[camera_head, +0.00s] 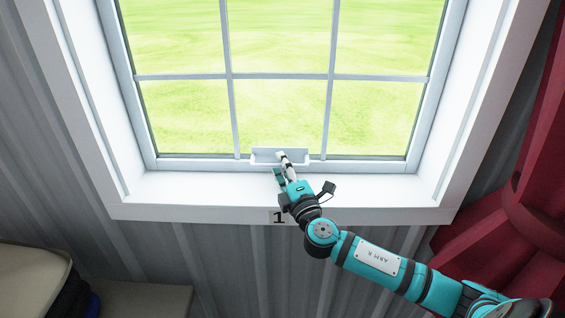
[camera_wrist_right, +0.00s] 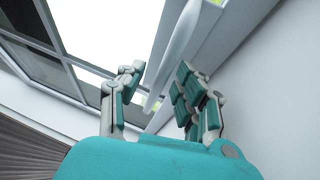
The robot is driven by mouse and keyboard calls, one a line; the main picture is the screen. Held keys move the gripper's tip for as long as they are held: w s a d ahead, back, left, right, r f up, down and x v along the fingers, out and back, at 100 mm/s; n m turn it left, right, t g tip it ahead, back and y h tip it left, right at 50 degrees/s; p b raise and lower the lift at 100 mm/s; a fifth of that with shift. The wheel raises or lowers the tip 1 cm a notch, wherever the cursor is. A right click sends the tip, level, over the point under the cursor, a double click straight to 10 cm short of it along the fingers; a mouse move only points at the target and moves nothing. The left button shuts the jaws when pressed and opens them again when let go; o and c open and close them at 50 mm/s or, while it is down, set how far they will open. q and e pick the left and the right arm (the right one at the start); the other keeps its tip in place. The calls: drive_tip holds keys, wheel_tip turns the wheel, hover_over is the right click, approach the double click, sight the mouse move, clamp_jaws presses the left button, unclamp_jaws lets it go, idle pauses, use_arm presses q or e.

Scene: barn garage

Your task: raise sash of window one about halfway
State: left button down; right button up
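Window one's sash (camera_head: 200,163) is down, with its bottom rail close to the white sill (camera_head: 185,186). A pale lift handle (camera_head: 261,156) sits at the middle of that rail. My right gripper (camera_head: 281,166) is at the handle, coming from below. In the right wrist view, my right gripper (camera_wrist_right: 160,78) has its fingers spread, with the pale handle edge (camera_wrist_right: 177,48) running between and beyond them. I cannot tell whether a finger touches it. The left gripper is not in view.
A black "1" (camera_head: 278,217) marks the frame below the sill. A red curtain (camera_head: 515,190) hangs at the right, near my right arm. A beige padded item (camera_head: 30,275) is at the lower left. Grey corrugated wall (camera_head: 215,260) lies below the window.

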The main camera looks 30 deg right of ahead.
clamp_jaws()
idle(0.3)
idle(0.3)
